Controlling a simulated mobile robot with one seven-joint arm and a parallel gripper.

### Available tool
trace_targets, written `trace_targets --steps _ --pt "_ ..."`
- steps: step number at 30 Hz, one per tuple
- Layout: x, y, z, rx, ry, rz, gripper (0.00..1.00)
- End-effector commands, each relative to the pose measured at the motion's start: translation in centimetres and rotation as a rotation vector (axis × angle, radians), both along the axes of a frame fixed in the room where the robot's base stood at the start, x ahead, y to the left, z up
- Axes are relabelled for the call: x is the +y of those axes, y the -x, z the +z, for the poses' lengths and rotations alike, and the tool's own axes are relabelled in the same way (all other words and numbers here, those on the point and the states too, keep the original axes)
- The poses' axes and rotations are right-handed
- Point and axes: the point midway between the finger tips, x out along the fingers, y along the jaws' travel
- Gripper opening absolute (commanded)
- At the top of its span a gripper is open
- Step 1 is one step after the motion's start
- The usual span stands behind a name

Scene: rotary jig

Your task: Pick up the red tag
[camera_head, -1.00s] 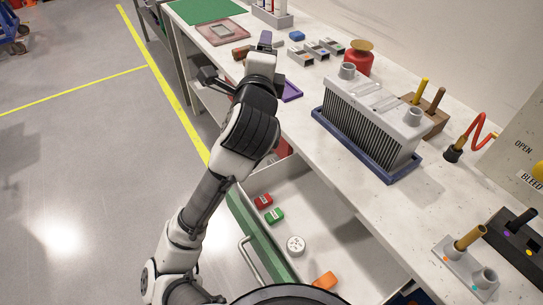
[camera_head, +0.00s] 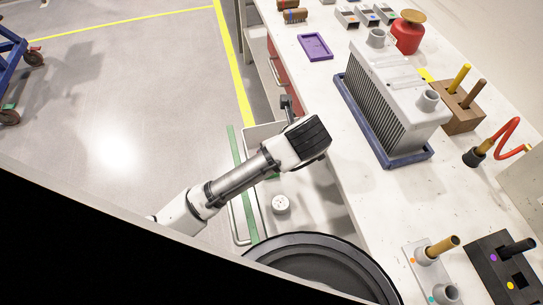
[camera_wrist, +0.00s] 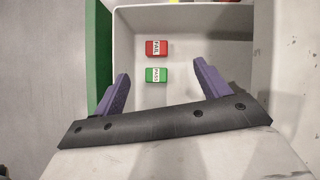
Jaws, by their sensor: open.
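The red tag (camera_wrist: 156,48), lettered "FAIL", lies in the open drawer (camera_wrist: 228,20) in the wrist view. A green tag (camera_wrist: 156,75), lettered "PASS", lies just below it in that picture, apart from it. My gripper (camera_wrist: 161,68) is open and empty, with its purple fingers on either side of the green tag in the picture. In the head view my arm's end (camera_head: 289,108) is over the drawer and hides the red tag.
A white round disc (camera_head: 281,204) lies in the drawer nearer my body. The worktop to the right holds a finned grey unit (camera_head: 385,100) in a blue tray, a purple tray (camera_head: 315,47) and a red canister (camera_head: 407,35). Open floor lies left of the drawer.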

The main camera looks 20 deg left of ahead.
Motion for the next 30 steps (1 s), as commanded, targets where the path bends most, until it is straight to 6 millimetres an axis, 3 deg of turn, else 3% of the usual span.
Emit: trace_targets --steps 5,15,24,30 --pt "0.5 0.6 -1.3 0.048 -0.019 -0.006 0.75" --pt "2.9 -1.8 -6.4 0.046 -0.017 -0.006 0.75" --pt "3.8 -2.8 -8.5 0.045 -0.018 -0.007 0.75" --pt "4.8 -3.9 -11.1 0.046 -0.017 -0.005 0.75"
